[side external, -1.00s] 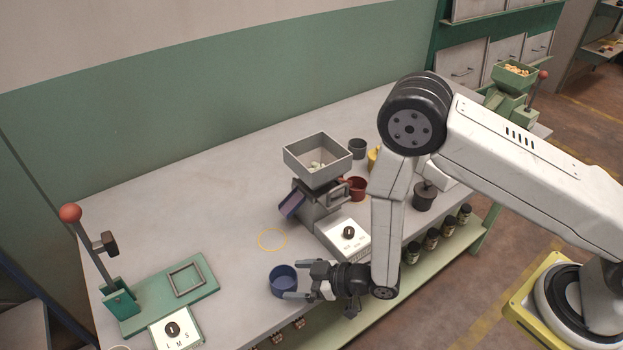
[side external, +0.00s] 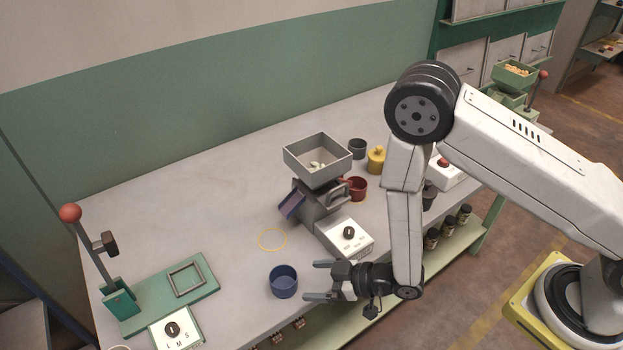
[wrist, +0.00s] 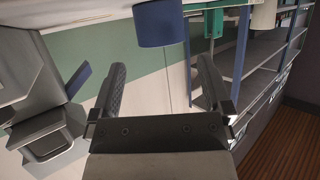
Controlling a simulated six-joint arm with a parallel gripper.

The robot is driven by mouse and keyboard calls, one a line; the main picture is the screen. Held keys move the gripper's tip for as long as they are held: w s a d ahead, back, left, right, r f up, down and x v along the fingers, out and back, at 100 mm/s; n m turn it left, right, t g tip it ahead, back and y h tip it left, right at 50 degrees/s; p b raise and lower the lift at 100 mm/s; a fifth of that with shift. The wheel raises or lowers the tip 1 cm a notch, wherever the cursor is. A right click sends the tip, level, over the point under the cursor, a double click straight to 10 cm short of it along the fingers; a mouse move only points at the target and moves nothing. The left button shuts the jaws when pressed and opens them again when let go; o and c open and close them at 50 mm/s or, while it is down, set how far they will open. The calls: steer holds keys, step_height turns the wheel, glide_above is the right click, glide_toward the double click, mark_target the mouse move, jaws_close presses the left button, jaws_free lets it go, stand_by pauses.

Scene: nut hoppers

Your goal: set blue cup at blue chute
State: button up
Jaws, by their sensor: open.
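The blue cup (side external: 283,281) stands upright on the bench near its front edge, below and apart from the yellow ring (side external: 272,239). The blue chute (side external: 291,204) slopes out from the left side of the grey hopper machine (side external: 318,158), above the ring's right side. My gripper (side external: 313,281) is open and empty just right of the cup, its fingers pointing at it with a small gap. In the wrist view the cup (wrist: 158,23) shows beyond the open fingers (wrist: 160,85), and the blue chute (wrist: 78,81) is at left.
A white dial box (side external: 345,238) stands in front of the hopper. Red (side external: 356,188), grey (side external: 357,148) and yellow (side external: 376,160) containers stand right of it. A green lever press (side external: 122,296) with a dial box is at left. The bench between press and ring is clear.

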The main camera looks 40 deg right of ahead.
steer(key=shift+w+d+r, duration=0.25)
steer(key=shift+w+d, duration=0.05)
steer(key=shift+w, duration=0.05)
steer(key=w+d+r+m+h, duration=0.1)
steer(key=d+r+h, duration=0.1)
steer(key=d, duration=0.1)
steer(key=w+d+r+m+g+h, duration=0.1)
steer(key=d+r+h, duration=0.1)
steer(key=d+r, duration=0.1)
steer(key=w+d+r+m+g+h, duration=0.1)
steer(key=d+r+h, duration=0.1)
steer(key=d, duration=0.2)
steer(key=shift+w+d+r, duration=0.2)
steer(key=shift+d+r, duration=0.05)
steer(key=shift+r, duration=0.05)
steer(key=s+d+r+m+g+h, duration=0.2)
steer(key=s+d+r+m+g, duration=0.2)
steer(key=s+d+r, duration=0.5)
steer(key=shift+s+d+m+g+h, duration=0.4)
steer(key=shift+s+d+g, duration=0.3)
steer(key=shift+d+g, duration=0.2)
steer(key=shift+r, duration=0.1)
